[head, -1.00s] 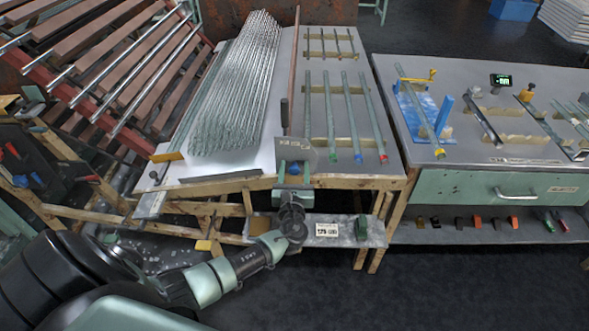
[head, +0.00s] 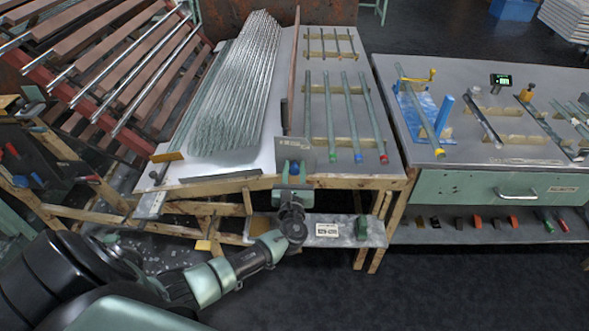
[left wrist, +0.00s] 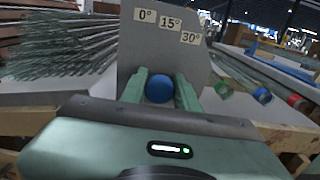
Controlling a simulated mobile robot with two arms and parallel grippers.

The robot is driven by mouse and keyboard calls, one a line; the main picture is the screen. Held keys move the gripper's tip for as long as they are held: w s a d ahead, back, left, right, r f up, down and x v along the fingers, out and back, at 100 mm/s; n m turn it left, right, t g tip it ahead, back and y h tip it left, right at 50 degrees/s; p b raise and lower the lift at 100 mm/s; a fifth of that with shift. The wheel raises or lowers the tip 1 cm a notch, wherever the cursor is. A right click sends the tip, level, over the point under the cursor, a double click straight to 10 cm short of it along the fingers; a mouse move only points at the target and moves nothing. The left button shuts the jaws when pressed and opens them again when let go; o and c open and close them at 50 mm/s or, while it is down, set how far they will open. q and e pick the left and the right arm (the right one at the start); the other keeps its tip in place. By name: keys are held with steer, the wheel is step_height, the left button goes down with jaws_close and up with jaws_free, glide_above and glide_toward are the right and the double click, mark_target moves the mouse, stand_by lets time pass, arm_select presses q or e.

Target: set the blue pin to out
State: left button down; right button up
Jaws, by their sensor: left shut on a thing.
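The blue pin (left wrist: 159,88) shows as a round blue knob in front of a grey plate (left wrist: 135,52) marked 0°, 15° and 30°. In the left wrist view its end faces the camera, and the pin's depth in the plate is hidden. My left gripper (left wrist: 160,90) has its two green fingers on either side of the knob, shut on it. In the head view the left gripper (head: 293,172) is at the front edge of the middle bench, at the grey plate (head: 294,150). My right gripper is not in view.
Glass tubes with green, blue and red ends (head: 358,157) lie right of the plate. A large bundle of tubes (head: 240,80) lies to its left. A low shelf (head: 345,230) is under the bench. A second bench (head: 480,75) with a blue fixture stands at the right.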

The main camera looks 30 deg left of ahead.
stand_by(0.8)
arm_select(q)
steer(key=shift+p+v, duration=0.35)
steer(key=shift+v, duration=0.75)
steer(key=c, duration=1.1)
jaws_free()
steer(key=shift+o, duration=0.2)
steer(key=v, duration=0.7)
steer(key=shift+s, duration=0.35)
steer(key=shift+d, duration=0.15)
